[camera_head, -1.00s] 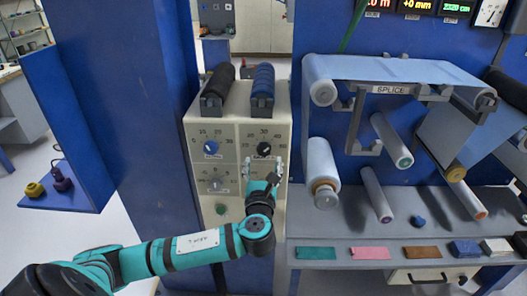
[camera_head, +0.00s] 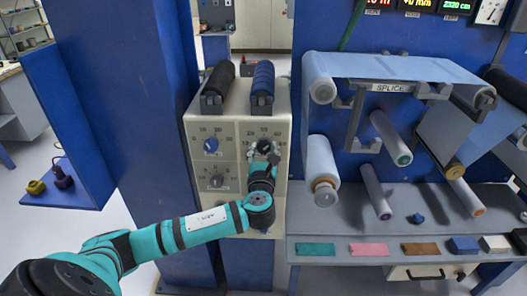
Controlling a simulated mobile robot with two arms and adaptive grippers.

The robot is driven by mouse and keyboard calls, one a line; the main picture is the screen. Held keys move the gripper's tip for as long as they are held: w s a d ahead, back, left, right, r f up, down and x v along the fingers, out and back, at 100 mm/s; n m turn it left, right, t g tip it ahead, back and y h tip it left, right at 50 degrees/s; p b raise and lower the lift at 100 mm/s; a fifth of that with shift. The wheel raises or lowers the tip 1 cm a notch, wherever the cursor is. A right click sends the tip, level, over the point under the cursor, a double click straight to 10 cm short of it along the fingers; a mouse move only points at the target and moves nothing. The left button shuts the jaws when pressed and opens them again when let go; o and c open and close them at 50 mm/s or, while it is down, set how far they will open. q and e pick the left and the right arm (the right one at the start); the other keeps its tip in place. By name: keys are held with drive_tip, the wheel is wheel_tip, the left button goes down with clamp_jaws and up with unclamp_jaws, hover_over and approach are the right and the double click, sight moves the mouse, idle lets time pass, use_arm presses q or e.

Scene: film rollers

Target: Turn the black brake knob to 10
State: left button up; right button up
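The black brake knob (camera_head: 264,147) is the upper right dial on the cream control panel (camera_head: 237,165), with a printed scale around it. My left gripper (camera_head: 262,152) is at this knob, its fingers around or just in front of the knob's lower part. I cannot tell whether the fingers touch it or how far they are closed. The knob's pointer and part of its scale are hidden or too small to read. My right gripper does not show.
A blue knob (camera_head: 211,145) sits left of the black one, with a grey knob (camera_head: 216,181) below it. A black roller (camera_head: 218,84) and a blue roller (camera_head: 263,84) stand above the panel. Film rollers and a shelf with coloured pads (camera_head: 369,250) are to the right.

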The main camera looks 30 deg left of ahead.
use_arm(q)
drive_tip(key=c, duration=0.4)
